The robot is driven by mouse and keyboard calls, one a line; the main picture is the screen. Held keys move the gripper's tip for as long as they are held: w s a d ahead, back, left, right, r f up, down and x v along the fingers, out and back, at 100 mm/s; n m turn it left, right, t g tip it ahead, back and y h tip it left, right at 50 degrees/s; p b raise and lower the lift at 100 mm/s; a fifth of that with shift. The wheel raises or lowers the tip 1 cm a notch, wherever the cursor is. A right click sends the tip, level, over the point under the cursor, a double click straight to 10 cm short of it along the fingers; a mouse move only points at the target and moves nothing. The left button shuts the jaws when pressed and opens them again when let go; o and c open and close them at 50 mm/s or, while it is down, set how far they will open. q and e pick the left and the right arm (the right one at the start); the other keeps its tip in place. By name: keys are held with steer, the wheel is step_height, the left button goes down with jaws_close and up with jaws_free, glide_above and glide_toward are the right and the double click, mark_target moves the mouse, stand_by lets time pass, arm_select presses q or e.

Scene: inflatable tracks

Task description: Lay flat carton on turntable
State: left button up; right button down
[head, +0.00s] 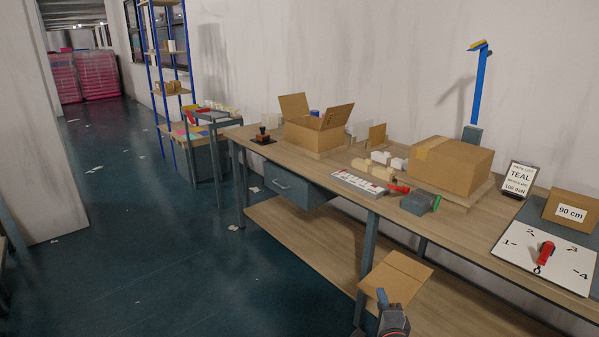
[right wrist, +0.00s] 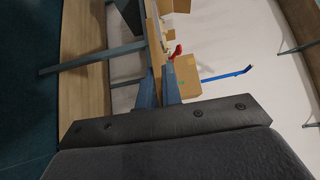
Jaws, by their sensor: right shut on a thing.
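A flat brown carton (head: 397,279) shows in the head view in front of the workbench, over its lower shelf and above the floor. My right gripper (head: 383,298) is at its near edge, shut on it. In the right wrist view the two blue fingers (right wrist: 160,88) point away from the camera, close together. I cannot tell which thing is the turntable; a white board (head: 517,249) with numbers 1 to 4 and a red handle (head: 545,254) lies at the bench's right end. My left gripper is not in view.
The workbench (head: 300,174) holds an open box (head: 313,133), a closed box (head: 450,163) on a board, a grey-green device (head: 416,203), a sign (head: 519,178) and a "90 cm" carton (head: 570,211). The bench's front leg (head: 367,250) is close to the carton. The floor at left is mostly clear.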

mark_target(381, 285)
steer(key=w+r, duration=0.2)
steer(key=r, duration=0.1)
steer(key=shift+w+d+r, duration=0.1)
steer(key=shift+r, duration=0.65)
steer(key=shift+s+r, duration=0.1)
steer(key=shift+s, duration=0.1)
steer(key=s+f, duration=0.6)
steer(key=f, duration=0.6)
steer(key=w+r, duration=0.2)
steer(key=r, duration=0.1)
steer(key=w+r, duration=0.2)
steer(key=r, duration=0.1)
steer(key=w+r, duration=0.1)
steer(key=r, duration=0.2)
steer(key=shift+w+r, duration=0.2)
steer(key=shift+w, duration=0.2)
steer(key=shift+w+r, duration=0.25)
steer(key=shift+r, duration=0.7)
steer(key=s+f, duration=0.6)
steer(key=f, duration=0.3)
steer(key=shift+s, duration=0.2)
